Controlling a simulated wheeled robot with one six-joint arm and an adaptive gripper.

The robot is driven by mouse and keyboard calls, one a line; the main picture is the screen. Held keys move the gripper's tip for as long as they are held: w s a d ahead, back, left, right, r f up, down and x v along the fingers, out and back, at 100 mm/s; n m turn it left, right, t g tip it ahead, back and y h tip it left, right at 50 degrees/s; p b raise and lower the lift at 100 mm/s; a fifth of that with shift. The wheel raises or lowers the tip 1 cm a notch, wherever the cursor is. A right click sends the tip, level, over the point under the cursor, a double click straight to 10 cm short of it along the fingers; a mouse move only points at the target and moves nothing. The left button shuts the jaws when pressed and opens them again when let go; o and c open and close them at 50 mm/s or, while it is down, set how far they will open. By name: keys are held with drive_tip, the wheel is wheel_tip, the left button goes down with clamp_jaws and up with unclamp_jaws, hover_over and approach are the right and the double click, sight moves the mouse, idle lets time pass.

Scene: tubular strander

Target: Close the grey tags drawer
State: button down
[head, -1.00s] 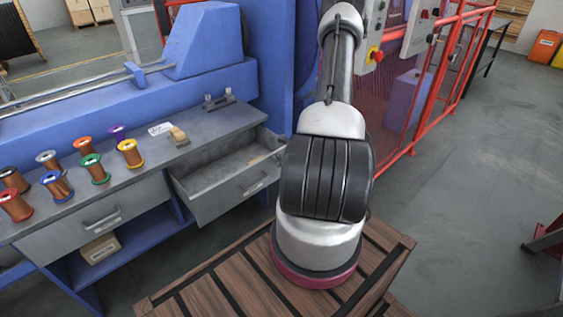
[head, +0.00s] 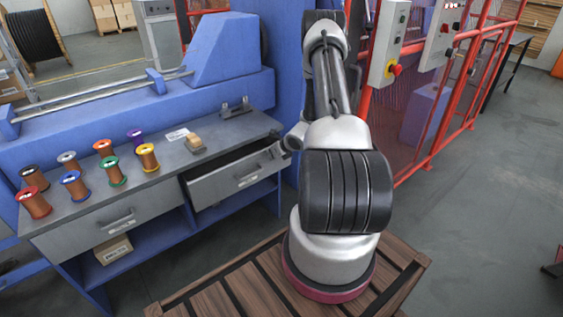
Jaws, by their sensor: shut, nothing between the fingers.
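The grey drawer (head: 238,181) under the right part of the grey workbench stands slightly open. A narrow dark gap shows above its front, which bears a handle and a label too small to read. My gripper (head: 277,151) shows only in part at the drawer's upper right corner, below the bench edge. It is shut and empty, and it seems to be at or very near the drawer front. I cannot tell whether it touches. The rest of it is hidden behind my arm.
A second grey drawer (head: 118,222) on the left is closed. Several wire spools (head: 148,158) and a small tan block (head: 195,144) stand on the bench top (head: 220,134). A red fence (head: 440,130) with a control box (head: 389,45) stands to the right. Open floor lies beyond.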

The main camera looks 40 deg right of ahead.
sight(266, 149)
drive_tip(key=shift+w, duration=2.2)
